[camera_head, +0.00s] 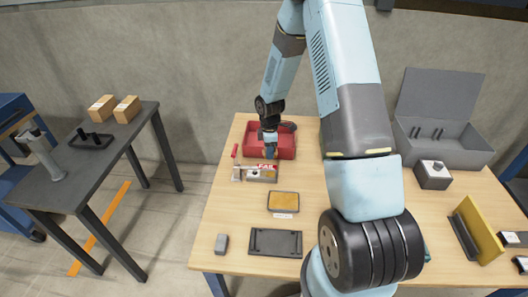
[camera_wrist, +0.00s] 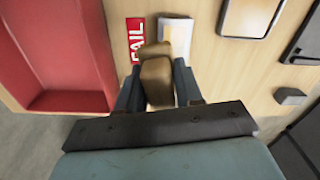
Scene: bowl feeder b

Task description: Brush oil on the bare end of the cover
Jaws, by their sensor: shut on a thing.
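My gripper (camera_head: 269,146) is over the front part of the red bin in the head view. In the wrist view my gripper (camera_wrist: 158,88) is shut on a tan, wood-coloured piece (camera_wrist: 156,72), which looks like the brush handle. Its bristles are not visible. A shallow tray with an amber surface (camera_head: 283,201), perhaps the oil, lies on the table in front of the gripper; it also shows in the wrist view (camera_wrist: 250,14). I cannot tell which thing is the cover.
The red bin (camera_head: 249,141) with its FAIL label (camera_head: 266,167) stands at the back. A small grey fixture (camera_head: 260,175) is before it. A dark tray (camera_head: 275,251) and grey block (camera_head: 222,243) lie at the front. An open grey case (camera_head: 445,149) and yellow panel (camera_head: 478,230) stand right.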

